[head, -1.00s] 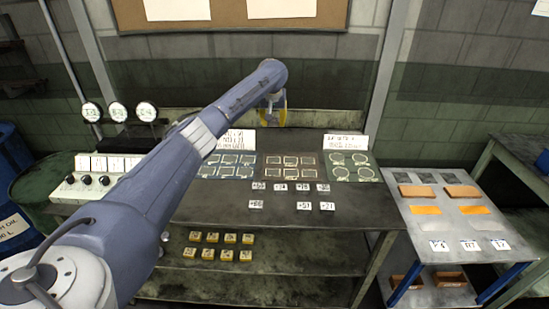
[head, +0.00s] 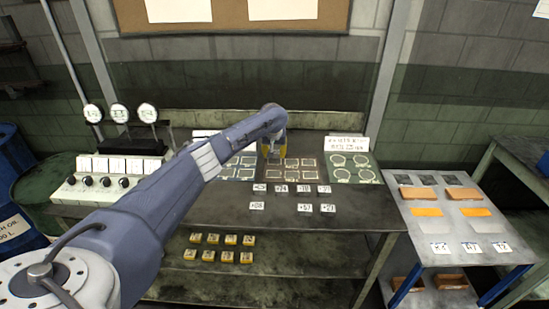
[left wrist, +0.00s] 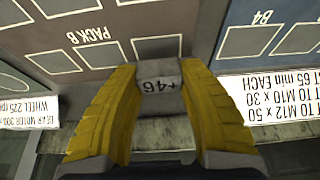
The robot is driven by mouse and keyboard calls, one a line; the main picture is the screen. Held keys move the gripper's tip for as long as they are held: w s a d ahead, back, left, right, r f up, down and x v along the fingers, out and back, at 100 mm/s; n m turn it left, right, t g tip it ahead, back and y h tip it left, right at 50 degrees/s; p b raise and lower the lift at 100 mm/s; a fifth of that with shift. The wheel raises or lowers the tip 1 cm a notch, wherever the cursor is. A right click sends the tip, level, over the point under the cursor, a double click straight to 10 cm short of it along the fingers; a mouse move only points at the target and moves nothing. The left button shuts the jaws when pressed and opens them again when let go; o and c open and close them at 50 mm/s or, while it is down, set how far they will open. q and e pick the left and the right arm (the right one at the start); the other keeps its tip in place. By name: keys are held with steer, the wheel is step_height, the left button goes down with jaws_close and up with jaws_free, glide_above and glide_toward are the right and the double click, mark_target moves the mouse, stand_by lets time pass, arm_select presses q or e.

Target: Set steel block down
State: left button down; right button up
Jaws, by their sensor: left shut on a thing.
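My left gripper (head: 272,152) is above the brown mat (head: 292,176) at the back of the bench in the head view. In the left wrist view its two yellow fingers (left wrist: 158,80) are shut on a grey steel block (left wrist: 159,88) marked "+46", which reads upside down. The block is over the brown mat marked "PACK B" (left wrist: 90,34), next to a square outline (left wrist: 157,47) on it. I cannot tell whether the block touches the mat. The block is hidden or too small to make out in the head view. My right gripper is not in view.
A blue-grey mat (head: 236,174) lies left of the brown mat and a green mat (head: 351,180) right of it. Several number-marked pieces (head: 281,188) stand in front. White signs (head: 345,142) stand behind. Dials and a knob panel (head: 113,178) are at left. A side table (head: 440,225) is at right.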

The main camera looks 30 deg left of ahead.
arm_select(q)
steer(key=shift+f, duration=1.2)
steer(key=shift+f, duration=0.1)
steer(key=c, duration=0.9)
jaws_free()
steer(key=v, duration=1.2)
